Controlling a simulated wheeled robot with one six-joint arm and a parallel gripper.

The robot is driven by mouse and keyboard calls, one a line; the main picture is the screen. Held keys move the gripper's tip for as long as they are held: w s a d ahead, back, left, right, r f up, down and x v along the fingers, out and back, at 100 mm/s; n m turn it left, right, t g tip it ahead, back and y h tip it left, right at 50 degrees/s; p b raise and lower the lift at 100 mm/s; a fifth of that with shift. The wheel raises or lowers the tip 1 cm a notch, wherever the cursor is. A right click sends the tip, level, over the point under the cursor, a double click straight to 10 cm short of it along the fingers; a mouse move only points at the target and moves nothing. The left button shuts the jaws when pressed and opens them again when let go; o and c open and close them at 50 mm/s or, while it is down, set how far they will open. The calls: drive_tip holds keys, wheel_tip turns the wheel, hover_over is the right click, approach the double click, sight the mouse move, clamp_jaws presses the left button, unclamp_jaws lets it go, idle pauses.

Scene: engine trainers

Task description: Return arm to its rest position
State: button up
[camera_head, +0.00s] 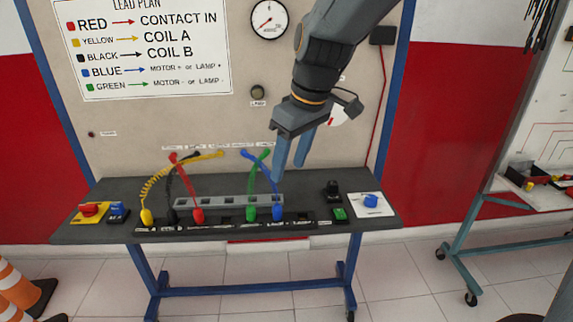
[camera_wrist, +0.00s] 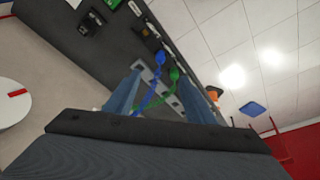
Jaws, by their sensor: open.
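My gripper (camera_head: 290,169) is open, with its two blue-grey fingers pointing down in front of the board above the right half of the bench. In the wrist view the open fingers (camera_wrist: 160,82) stand on either side of the blue lead (camera_wrist: 159,58) and green lead (camera_wrist: 174,74), and nothing is visibly clamped. In the head view the blue lead (camera_head: 277,212) and green lead (camera_head: 251,213) rise from the bench below my fingers. The red lead (camera_head: 198,215), black lead (camera_head: 171,213) and coiled yellow lead (camera_head: 147,216) stand to the left.
The dark bench (camera_head: 110,192) carries a red stop button (camera_head: 91,210) at left and a blue knob (camera_head: 371,200) at right. The lead plan sign (camera_head: 150,48) and a round gauge (camera_head: 269,19) are on the board behind. Traffic cones (camera_head: 17,288) stand at lower left.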

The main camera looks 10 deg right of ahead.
drive_tip(key=s+d+f+m+g+h, duration=0.1)
drive_tip(key=s+d+f+m+h, duration=0.1)
drive_tip(key=s+d+f+m, duration=0.6)
drive_tip(key=s+d+f, duration=0.4)
drive_tip(key=f, duration=0.2)
drive_tip(key=shift+s+m, duration=0.15)
drive_tip(key=shift+m, duration=0.15)
